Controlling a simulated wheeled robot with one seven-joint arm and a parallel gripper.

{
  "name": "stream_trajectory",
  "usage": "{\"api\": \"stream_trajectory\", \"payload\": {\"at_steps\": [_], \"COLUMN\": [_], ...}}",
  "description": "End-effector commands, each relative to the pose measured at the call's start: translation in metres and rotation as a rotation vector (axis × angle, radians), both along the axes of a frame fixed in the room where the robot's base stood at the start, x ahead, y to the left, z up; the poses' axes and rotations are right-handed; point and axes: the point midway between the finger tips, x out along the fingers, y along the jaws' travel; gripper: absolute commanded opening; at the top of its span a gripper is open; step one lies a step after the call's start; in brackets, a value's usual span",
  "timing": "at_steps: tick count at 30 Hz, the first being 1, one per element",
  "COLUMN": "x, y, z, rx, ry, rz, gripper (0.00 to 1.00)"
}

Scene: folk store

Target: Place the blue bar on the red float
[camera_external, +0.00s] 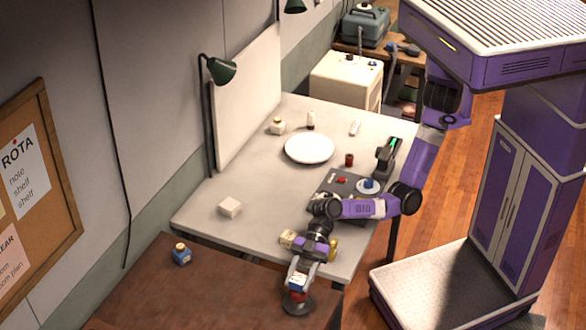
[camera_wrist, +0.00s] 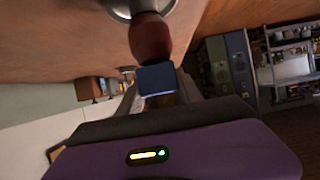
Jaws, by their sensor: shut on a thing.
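My gripper (camera_external: 298,281) is shut on the blue bar (camera_wrist: 157,79), which sits between the fingers in the wrist view. The red float (camera_wrist: 150,38) is a dark red rounded piece directly beyond the bar in the wrist view, on a round grey metal base (camera_wrist: 168,7). In the external view the red float (camera_external: 296,296) shows just below my gripper, low over the brown table's front right corner. The bar and the float look very close; I cannot tell whether they touch. The fingers partly hide the bar.
The brown table (camera_external: 215,290) carries a small blue bottle (camera_external: 181,255) at the left. The brown table's middle is clear.

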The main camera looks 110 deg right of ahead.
Motion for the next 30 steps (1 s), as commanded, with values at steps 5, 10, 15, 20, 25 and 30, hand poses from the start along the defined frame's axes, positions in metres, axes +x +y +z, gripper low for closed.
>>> {"api": "stream_trajectory", "payload": {"at_steps": [5,10,15,20,25,30], "x": [0.0003,0.0002,0.0003,0.0002,0.0002,-0.0028], "y": [0.0003,0.0001,0.0001,0.0002,0.0003,-0.0038], "z": [-0.0038,-0.0057,-0.0070,-0.0069,-0.0064,-0.0019], "rx": [0.001,0.000,0.001,0.001,0.001,0.000], "ry": [-0.003,-0.002,-0.001,-0.001,-0.002,-0.003], "rz": [0.000,0.000,0.000,0.000,0.000,-0.001], "gripper": [0.03,0.03,0.58,0.64,0.64,0.64]}}
